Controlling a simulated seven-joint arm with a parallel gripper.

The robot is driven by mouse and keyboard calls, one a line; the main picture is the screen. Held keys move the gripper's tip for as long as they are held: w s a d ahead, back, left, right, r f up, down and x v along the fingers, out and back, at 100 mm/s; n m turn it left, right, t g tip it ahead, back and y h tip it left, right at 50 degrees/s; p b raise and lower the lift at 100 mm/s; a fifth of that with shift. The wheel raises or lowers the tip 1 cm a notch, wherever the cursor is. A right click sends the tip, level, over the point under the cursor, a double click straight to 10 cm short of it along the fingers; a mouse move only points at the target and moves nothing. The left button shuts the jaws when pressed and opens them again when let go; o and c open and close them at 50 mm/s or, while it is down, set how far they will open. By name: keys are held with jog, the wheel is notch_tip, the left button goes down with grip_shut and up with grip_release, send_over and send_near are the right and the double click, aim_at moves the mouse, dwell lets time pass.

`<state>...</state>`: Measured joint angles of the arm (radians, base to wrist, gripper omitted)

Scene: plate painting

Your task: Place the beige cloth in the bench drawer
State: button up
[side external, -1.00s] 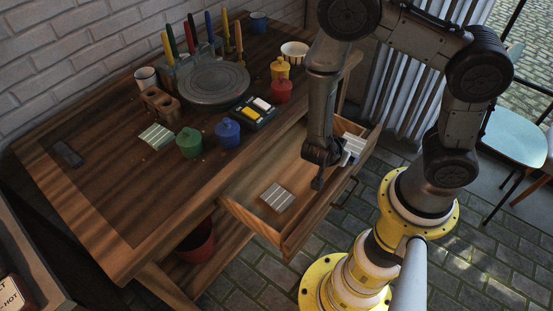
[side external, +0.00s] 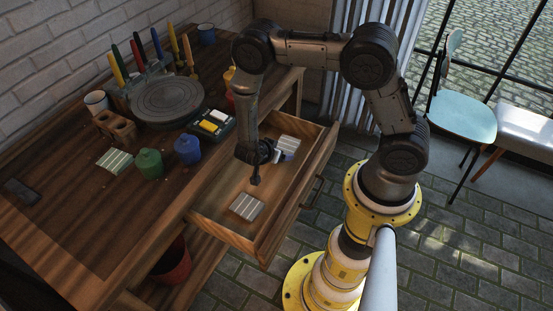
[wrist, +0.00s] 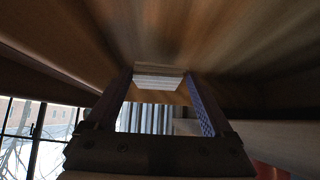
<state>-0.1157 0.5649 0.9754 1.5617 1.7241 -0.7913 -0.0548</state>
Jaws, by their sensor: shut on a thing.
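My gripper (side external: 277,154) is shut on a pale, folded beige cloth (side external: 289,142), which sticks out to its right. In the wrist view the cloth (wrist: 159,80) shows edge-on between the two fingertips. The bench drawer (side external: 268,248) is pulled open. My gripper and the cloth are over its inside, towards the far right end. I cannot tell whether the cloth touches the drawer floor. A second folded, striped cloth (side external: 246,206) lies flat on the drawer floor near its front left end.
A greenish striped cloth (side external: 115,160), a green pot (side external: 149,164), a blue pot (side external: 187,149) and a paint tray (side external: 212,124) stand on the bench. Behind them is a round wheel (side external: 167,101). A red bucket (side external: 173,262) is below. Bare drawer floor shows around the lying cloth.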

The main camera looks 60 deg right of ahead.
aim_at(277, 166)
jog(key=shift+w+d+f, duration=0.1)
jog(key=shift+w+f, duration=0.1)
jog(key=shift+f, duration=0.1)
jog(key=shift+w+f, duration=0.1)
jog(key=shift+f, duration=1.55)
jog(key=o, duration=1.1)
jog(key=v, duration=1.2)
